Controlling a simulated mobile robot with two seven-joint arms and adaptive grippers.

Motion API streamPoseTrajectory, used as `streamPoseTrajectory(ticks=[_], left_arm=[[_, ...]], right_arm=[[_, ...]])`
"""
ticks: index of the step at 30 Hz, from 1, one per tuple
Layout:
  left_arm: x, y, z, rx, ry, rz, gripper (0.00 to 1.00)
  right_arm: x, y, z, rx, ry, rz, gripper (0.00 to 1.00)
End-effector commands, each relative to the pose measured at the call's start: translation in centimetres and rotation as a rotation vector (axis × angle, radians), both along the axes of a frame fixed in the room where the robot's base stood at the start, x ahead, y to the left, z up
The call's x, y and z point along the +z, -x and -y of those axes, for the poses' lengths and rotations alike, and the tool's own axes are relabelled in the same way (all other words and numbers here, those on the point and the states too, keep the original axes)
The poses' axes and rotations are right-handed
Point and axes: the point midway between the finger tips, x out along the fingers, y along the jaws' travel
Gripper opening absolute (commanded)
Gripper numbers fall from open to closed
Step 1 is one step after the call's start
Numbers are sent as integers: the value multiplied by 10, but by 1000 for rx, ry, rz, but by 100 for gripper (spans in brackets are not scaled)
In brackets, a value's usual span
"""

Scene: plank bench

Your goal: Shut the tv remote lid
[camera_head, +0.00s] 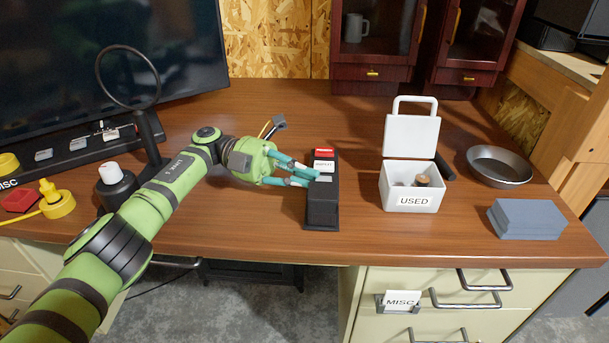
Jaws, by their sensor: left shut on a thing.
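The tv remote (322,208) is a long black body lying lengthwise on the brown bench, near its front edge. Its far half shows a red piece (324,154) and a white labelled piece (324,165), which look like batteries in an open compartment. My left gripper (317,176) reaches in from the left. Its teal fingers are shut at the middle of the remote, by a small pale grey part. I cannot make out the lid's outline, and the fingers hide part of that spot. My right gripper is not in view.
A white box (410,199) marked USED stands open to the right, with cylinders inside. Further right are a metal pan (499,166) and grey blocks (525,219). A black ring stand (149,133) is close to my left arm. Bench between remote and box is clear.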

Motion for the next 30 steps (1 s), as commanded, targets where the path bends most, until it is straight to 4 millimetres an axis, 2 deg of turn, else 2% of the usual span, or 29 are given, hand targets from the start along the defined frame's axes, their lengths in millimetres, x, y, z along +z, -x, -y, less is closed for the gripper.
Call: streamPoseTrajectory(ticks=[4,6,15,19,23,30], left_arm=[[-1,0,0,2,-3,-3,0],[-1,0,0,2,-3,-3,29],[-1,0,0,2,-1,-1,29],[6,0,0,1,-1,3,29],[26,0,-1,1,-1,5,29],[73,0,0,1,-1,4,29]], right_arm=[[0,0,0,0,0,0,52],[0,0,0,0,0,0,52],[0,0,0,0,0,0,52],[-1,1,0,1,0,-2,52],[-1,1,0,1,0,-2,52],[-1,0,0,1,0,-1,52]])
